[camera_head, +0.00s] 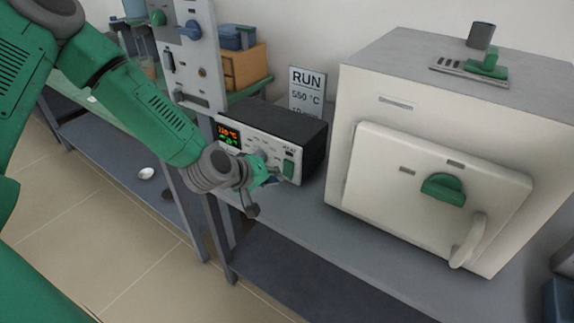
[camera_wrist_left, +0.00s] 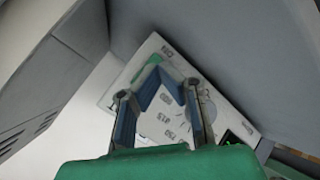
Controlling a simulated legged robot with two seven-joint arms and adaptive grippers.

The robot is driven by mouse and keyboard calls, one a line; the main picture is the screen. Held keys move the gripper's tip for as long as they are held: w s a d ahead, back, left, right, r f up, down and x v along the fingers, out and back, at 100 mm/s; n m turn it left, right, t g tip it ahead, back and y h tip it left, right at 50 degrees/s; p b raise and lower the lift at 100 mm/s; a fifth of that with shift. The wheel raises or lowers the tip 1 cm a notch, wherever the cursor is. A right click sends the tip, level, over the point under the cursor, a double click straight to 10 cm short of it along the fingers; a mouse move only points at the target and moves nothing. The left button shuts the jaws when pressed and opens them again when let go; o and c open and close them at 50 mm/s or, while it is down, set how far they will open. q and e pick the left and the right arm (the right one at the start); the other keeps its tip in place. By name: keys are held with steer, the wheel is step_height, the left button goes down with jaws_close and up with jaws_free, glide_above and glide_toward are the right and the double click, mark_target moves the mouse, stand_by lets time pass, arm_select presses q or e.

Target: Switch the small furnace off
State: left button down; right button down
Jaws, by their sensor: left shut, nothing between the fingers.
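A dark control box (camera_head: 300,125) with a white front panel stands on the bench. Its display (camera_head: 228,134) is lit with orange and green digits. A green switch (camera_head: 289,168) sits at the right end of this panel. My left gripper (camera_head: 274,180) is shut and empty, close in front of the panel just left of and below the switch; I cannot tell whether it touches. In the left wrist view its blue-padded fingers (camera_wrist_left: 155,68) cover part of the white panel (camera_wrist_left: 170,125). A large pale furnace (camera_head: 400,110) with a closed door stands to the right. My right gripper is not in view.
A sign (camera_head: 306,88) reading RUN 550 °C stands behind the box. An upright panel with knobs (camera_head: 190,55) stands at the left. The bench front (camera_head: 330,235) is clear.

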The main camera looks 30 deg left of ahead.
arm_select(q)
steer(key=shift+s+a+f, duration=0.1)
steer(key=shift+s, duration=0.8)
steer(key=shift+s+a+f, duration=0.1)
steer(key=shift+s, duration=0.8)
steer(key=s+d+f+m+g, duration=0.1)
steer(key=s+f, duration=0.1)
steer(key=s+d+f+m+g, duration=0.1)
steer(key=s+d+f, duration=0.1)
steer(key=shift+s+d+f, duration=0.1)
steer(key=shift+s, duration=0.15)
steer(key=s+f+m+g+y, duration=0.1)
steer(key=s+f+m+g, duration=0.2)
steer(key=s, duration=0.8)
steer(key=s+f+m+g+y, duration=0.1)
steer(key=s+f+m+g, duration=0.3)
steer(key=s+f, duration=0.3)
steer(key=s, duration=0.5)
steer(key=shift+d+m+y, duration=0.3)
steer(key=shift+s, duration=0.1)
